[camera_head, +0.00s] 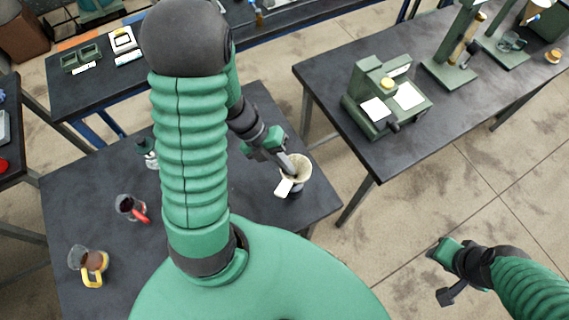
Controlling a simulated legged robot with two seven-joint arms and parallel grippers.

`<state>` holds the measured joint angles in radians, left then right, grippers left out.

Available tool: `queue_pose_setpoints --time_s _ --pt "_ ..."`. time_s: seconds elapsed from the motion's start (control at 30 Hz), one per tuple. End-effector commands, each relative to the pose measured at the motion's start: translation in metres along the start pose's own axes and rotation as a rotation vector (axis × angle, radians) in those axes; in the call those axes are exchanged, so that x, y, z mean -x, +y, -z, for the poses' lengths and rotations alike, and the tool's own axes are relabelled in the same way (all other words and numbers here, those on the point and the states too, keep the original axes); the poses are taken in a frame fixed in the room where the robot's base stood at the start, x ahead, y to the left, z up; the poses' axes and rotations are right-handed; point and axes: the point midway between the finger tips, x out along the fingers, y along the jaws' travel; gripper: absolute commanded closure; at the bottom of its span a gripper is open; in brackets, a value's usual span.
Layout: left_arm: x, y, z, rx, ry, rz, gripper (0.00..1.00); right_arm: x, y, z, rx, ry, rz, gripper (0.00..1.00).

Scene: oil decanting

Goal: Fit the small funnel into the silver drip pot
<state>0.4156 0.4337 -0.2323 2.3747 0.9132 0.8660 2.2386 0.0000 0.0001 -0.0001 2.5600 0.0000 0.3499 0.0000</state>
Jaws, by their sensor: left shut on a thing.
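The small funnel (302,173) is a cream cone with a pale tab at its lower left. It is over the right part of the dark table. My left gripper (287,168) is shut on the funnel at its rim. A small dark grey shape (297,191) shows just below the funnel and may be the silver drip pot, mostly hidden by it. I cannot tell whether the funnel's spout is inside it. My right gripper (450,277) is empty over the floor at the lower right, away from the table; its finger opening is unclear.
On the left of the dark table (70,195) stand a glass pot with a yellow handle (92,265), one with a red handle (130,207), and a green-topped vessel (147,150). A second table (440,138) at the right holds a green machine (385,95). Floor lies between.

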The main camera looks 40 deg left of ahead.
Motion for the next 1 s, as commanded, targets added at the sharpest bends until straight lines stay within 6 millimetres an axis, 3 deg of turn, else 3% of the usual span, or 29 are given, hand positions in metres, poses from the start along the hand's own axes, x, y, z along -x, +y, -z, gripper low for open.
queue_pose_setpoints --time_s 1.0 --pt "0.0001 0.0028 -0.0027 0.001 0.000 0.000 1.00 0.0066 0.0000 0.0015 0.000 0.000 0.000 0.66"
